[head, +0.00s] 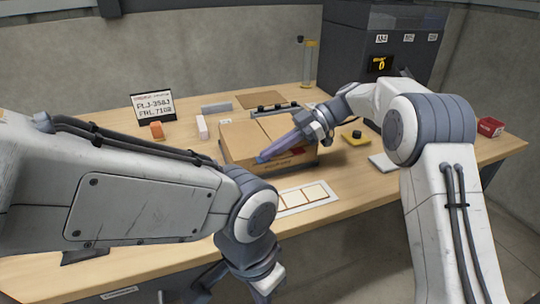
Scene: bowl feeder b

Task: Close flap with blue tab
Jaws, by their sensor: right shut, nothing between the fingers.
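A cardboard box (238,137) sits on the wooden table, with its top panels lying about level. My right gripper (262,159) reaches over the box from the right. Its long bluish-purple fingers are shut and empty, and their tips are at the box's front top edge. I cannot tell whether they touch it. I cannot make out a blue tab apart from the fingers. A small red patch on the box shows just right of the fingers. My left gripper (268,286) hangs low at the bottom, in front of the table and away from the box; its opening is unclear.
A white-framed tray of cards (281,209) lies in front of the box. A yellow block with a black knob (354,138) and a white pad (383,163) lie to the right. A dark cabinet (340,50) is behind.

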